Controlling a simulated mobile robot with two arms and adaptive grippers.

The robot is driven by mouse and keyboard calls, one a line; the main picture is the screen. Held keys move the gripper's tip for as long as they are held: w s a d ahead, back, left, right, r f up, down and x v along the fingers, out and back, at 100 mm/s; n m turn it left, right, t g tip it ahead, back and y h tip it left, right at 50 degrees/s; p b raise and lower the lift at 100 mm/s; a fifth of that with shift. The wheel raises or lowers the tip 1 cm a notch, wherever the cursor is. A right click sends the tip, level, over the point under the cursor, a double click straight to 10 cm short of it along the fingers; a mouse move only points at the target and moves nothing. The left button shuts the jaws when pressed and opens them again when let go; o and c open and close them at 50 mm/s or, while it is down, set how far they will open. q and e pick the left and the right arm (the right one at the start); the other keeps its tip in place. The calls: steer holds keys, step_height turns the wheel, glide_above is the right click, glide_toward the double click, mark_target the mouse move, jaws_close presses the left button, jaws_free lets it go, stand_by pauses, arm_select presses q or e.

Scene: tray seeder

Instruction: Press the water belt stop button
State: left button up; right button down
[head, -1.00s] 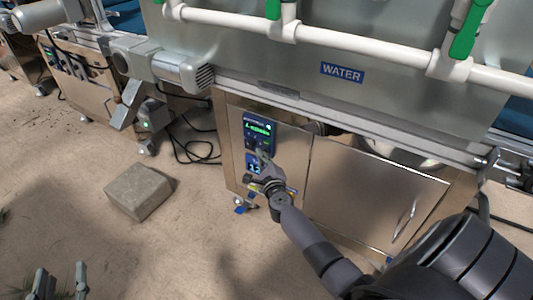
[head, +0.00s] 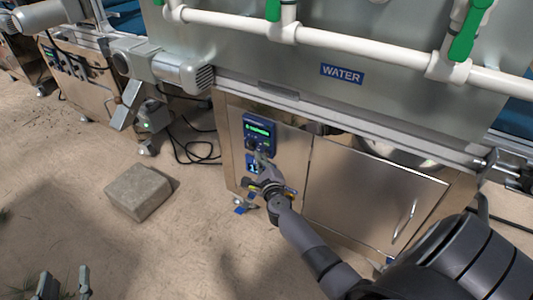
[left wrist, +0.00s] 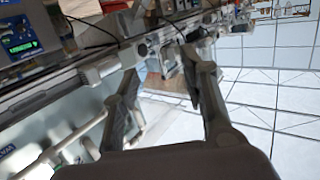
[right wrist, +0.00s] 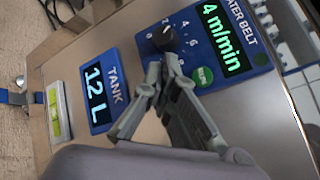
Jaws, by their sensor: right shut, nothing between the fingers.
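The water belt panel (head: 259,131) is blue with a lit green display and sits on the metal cabinet front. In the right wrist view the panel (right wrist: 244,70) reads 4 m/min and carries a black knob (right wrist: 165,38) and a green button (right wrist: 203,77). No red stop button shows; the gripper fingers hide part of the panel's lower edge. My right gripper (right wrist: 162,68) is shut and empty, its tips at that edge beside the knob; contact cannot be told. In the head view it (head: 262,163) is just below the panel. My left gripper (head: 64,285) is open and empty, far from the panel.
A blue tank display (right wrist: 97,92) reading 12 L and a level vial (right wrist: 58,115) sit beside the water belt panel. A cabinet door with a handle (head: 405,220) is to the right. A WATER sign (head: 342,73) is above. A stone block (head: 139,192) lies on the floor.

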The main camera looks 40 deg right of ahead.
arm_select(q)
steer(key=shift+s+a+f+g+y+p, duration=0.15)
steer(key=shift+s+f+g, duration=0.1)
steer(key=shift+f+g, duration=0.3)
steer(key=shift+s+a+f+g+y+p, duration=0.1)
steer(key=shift+s+a+f+g, duration=0.15)
steer(key=shift+f, duration=0.55)
steer(key=shift+s+a+f+g+y+p, duration=0.15)
steer(key=shift+s+f+g, duration=0.1)
steer(key=shift+f+g, duration=0.35)
arm_select(e)
steer(key=shift+s+a, duration=0.35)
steer(key=shift+a, duration=0.45)
steer(key=shift+s+a, duration=0.3)
steer(key=shift+a, duration=0.5)
steer(key=shift+s+a, duration=0.35)
steer(key=shift+a, duration=0.45)
